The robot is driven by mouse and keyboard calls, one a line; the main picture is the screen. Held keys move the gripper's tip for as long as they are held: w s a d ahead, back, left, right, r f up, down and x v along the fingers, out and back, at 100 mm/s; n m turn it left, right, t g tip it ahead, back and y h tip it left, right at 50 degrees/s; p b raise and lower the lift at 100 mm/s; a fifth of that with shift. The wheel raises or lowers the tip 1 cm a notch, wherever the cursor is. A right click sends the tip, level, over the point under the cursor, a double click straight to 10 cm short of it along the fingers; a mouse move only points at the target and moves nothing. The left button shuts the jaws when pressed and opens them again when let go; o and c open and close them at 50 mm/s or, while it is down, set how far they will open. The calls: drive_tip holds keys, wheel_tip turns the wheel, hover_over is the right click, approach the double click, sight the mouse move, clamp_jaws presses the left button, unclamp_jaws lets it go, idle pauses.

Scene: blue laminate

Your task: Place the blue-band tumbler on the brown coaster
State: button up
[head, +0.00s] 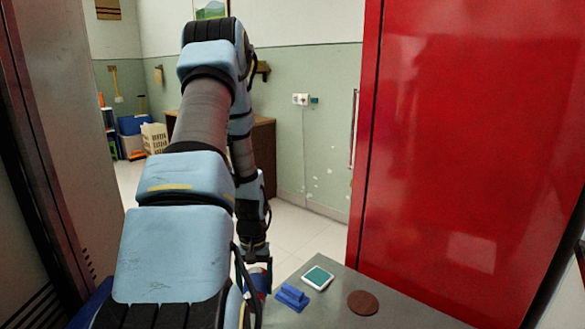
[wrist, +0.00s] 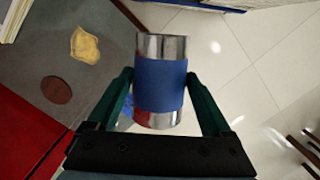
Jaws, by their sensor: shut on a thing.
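The tumbler (wrist: 160,86), silver metal with a wide blue band, is held between the two fingers of my gripper (wrist: 158,78) in the wrist view. My gripper is shut on its sides. In the head view the gripper (head: 257,257) is low at the centre, and the tumbler (head: 262,282) shows only partly behind my arm. The brown coaster (head: 362,302) lies flat and bare on the grey table, to the right of the gripper. The coaster also shows at left in the wrist view (wrist: 56,90), apart from the tumbler.
On the grey table (head: 405,318), a blue object (head: 291,297) and a pale device with a teal face (head: 317,277) lie between tumbler and coaster. A crumpled yellow item (wrist: 85,45) lies near the coaster. A tall red panel (head: 465,150) borders the table.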

idle(0.3)
drive_tip(key=shift+d+f, duration=0.15)
drive_tip(key=shift+d, duration=0.1)
drive_tip(key=s+d+f+m+b, duration=0.1)
drive_tip(key=d+f+m+b, duration=0.4)
drive_tip(key=d, duration=0.6)
drive_tip(key=s+d+f+b, duration=0.1)
drive_tip(key=d+f+b, duration=0.1)
drive_tip(key=d+b, duration=0.6)
drive_tip(key=d+f+m+b, duration=0.3)
drive_tip(key=d+f+b, duration=0.1)
drive_tip(key=d, duration=0.9)
drive_tip(key=shift+y, duration=0.4)
drive_tip(key=shift+s+f, duration=0.2)
drive_tip(key=shift+f, duration=4.75)
drive_tip(key=shift+f, duration=0.1)
drive_tip(key=o, duration=1.3)
